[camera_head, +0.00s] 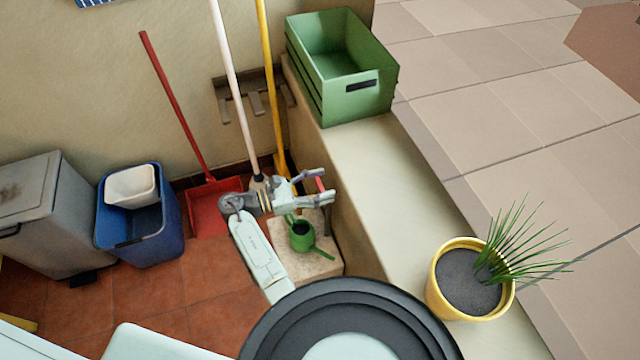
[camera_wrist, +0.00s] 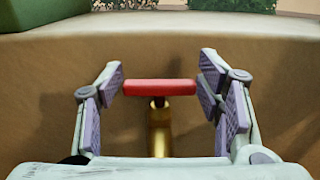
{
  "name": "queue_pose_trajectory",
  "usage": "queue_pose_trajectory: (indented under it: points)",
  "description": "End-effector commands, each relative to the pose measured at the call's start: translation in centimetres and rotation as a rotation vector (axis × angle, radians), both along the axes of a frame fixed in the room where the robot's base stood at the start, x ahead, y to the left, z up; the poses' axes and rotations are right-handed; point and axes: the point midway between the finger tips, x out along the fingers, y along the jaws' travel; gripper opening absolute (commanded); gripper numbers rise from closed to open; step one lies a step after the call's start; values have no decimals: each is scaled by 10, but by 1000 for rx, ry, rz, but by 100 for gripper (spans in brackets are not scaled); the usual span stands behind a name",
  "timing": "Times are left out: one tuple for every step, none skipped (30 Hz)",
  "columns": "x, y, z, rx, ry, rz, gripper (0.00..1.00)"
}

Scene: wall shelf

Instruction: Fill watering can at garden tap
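The green watering can (camera_head: 302,236) stands on a pale stone block below the wall, under my gripper in the head view. The garden tap shows in the wrist view as a brass body (camera_wrist: 159,130) with a red handle (camera_wrist: 160,88). In the head view a bit of its red handle (camera_head: 320,185) shows by my fingertips. My gripper (camera_head: 312,186) is open, with one finger on each side of the red handle (camera_wrist: 160,88) in the wrist view. The fingers look apart from the handle or barely at its ends. The tap's spout is hidden.
The stone block (camera_head: 318,266) stands against the low wall (camera_head: 375,165). A green crate (camera_head: 372,105) and a yellow plant pot (camera_head: 440,300) stand on the wall. A red dustpan (camera_head: 212,210), long handles, a blue bin (camera_head: 150,235) and a grey bin (camera_head: 60,225) stand to the left.

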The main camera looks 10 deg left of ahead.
Motion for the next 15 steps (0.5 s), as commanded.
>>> queue_pose_trajectory:
  points:
    - [0,0,0,0,0,0,66]
    - [0,0,0,0,0,0,68]
    - [0,0,0,0,0,0,71]
    - [0,0,0,0,0,1,72]
    - [0,0,0,0,0,1,72]
    - [0,0,0,0,0,1,72]
    - [0,0,0,0,0,1,72]
    - [0,0,0,0,0,1,72]
    - [0,0,0,0,0,1,72]
    - [0,0,0,0,0,1,72]
    - [0,0,0,0,0,1,72]
    - [0,0,0,0,0,1,72]
    - [0,1,0,0,0,1,72]
    - [-1,2,0,-1,-1,2,72]
    - [-2,4,1,0,-1,2,72]
